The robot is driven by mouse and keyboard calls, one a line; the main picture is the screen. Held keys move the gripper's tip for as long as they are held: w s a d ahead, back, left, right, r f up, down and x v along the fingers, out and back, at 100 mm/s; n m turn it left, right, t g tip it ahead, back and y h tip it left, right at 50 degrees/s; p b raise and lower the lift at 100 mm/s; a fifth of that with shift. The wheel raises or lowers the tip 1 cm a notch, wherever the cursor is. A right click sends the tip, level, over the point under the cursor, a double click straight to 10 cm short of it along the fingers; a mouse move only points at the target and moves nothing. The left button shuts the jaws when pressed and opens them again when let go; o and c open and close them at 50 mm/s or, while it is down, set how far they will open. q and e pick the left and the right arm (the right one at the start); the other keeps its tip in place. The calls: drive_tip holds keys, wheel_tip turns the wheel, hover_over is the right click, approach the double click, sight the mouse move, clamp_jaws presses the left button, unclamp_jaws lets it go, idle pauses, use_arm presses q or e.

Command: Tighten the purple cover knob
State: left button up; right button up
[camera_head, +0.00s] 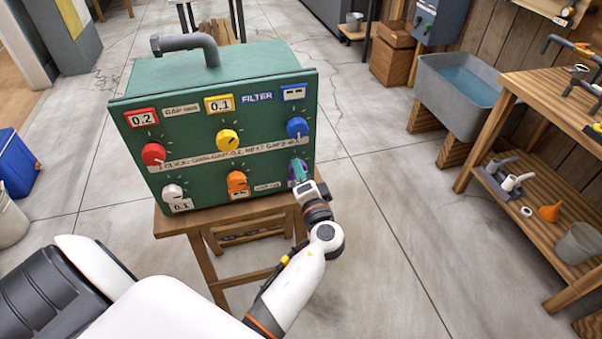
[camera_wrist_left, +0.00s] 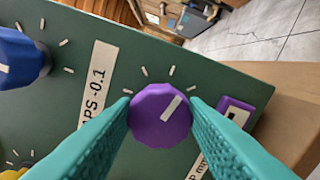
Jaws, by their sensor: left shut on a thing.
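The purple knob (camera_wrist_left: 160,118) is a faceted dial with a white pointer line, on the front of the green box (camera_head: 205,92). In the left wrist view its pointer line tilts up and to the right, with white tick marks around it. My left gripper (camera_head: 299,170) is at the lower right of the box's front. In the left wrist view its teal fingers (camera_wrist_left: 160,104) are shut on the purple knob, one on each side. In the head view the gripper hides most of this knob. My right gripper is not in view.
Near it are a blue knob (camera_head: 297,127), an orange knob (camera_head: 237,182) and a yellow knob (camera_head: 228,140). The box stands on a wooden stool (camera_head: 168,222). A workbench (camera_head: 545,88) and a sink (camera_head: 455,95) are at right. Floor between is clear.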

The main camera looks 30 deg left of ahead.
use_arm(q)
drive_tip(key=shift+r+m+p, duration=0.1)
drive_tip(key=shift+m+p, duration=0.8)
drive_tip(key=shift+m, duration=2)
drive_tip(key=o, duration=1)
drive_tip(key=shift+w, duration=0.1)
drive_tip(key=v, duration=1.2)
drive_tip(key=shift+b, duration=0.35)
